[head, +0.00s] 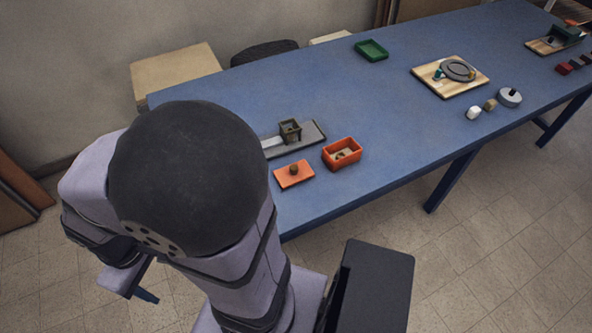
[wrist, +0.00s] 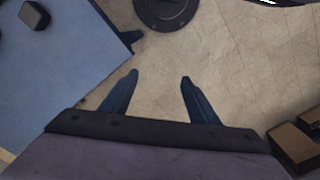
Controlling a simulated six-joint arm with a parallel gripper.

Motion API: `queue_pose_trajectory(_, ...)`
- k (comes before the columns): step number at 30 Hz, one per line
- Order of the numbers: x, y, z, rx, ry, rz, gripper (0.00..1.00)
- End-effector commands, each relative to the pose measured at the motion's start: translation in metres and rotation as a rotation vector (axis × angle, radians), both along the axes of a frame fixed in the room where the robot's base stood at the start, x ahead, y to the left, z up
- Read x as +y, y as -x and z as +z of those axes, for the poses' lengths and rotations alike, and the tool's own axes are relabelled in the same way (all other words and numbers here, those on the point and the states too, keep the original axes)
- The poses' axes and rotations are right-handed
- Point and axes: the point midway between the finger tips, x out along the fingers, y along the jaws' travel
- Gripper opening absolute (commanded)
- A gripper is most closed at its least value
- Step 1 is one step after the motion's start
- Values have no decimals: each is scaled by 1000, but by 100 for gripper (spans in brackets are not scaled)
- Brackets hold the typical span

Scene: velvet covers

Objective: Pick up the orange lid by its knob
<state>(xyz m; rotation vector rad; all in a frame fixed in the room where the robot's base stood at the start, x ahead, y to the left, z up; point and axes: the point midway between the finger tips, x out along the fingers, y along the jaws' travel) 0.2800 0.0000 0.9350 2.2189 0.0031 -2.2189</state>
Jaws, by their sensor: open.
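The orange lid (head: 294,175) is a flat rectangle lying on the blue table near its front edge. The lid is not in the wrist view.
A grey tray (head: 312,132) with a small dark open box (head: 290,130) lies behind the lid. A green tray (head: 371,50) and a wooden board (head: 449,87) with a grey plate (head: 458,70) stand farther off. The table (head: 390,110) is clear between them.

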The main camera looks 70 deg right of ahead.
Motion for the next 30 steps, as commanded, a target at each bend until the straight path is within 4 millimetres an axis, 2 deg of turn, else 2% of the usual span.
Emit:
queue_pose_trajectory(1,0,0,0,0,0,0,68)
queue_pose_trajectory(3,0,0,0,0,0,0,83)
queue_pose_trajectory(12,-1,-1,0,0,0,-6,83)
queue_pose_trajectory(17,-13,-10,0,1,0,-101,83)
queue_pose_trajectory(20,-33,-22,1,2,0,-246,83)
queue_pose_trajectory(23,-66,-37,0,1,0,-458,83)
queue_pose_trajectory(27,-131,-51,-3,2,0,-828,83)
queue_pose_trajectory(30,-184,-50,-7,3,0,-1102,83)
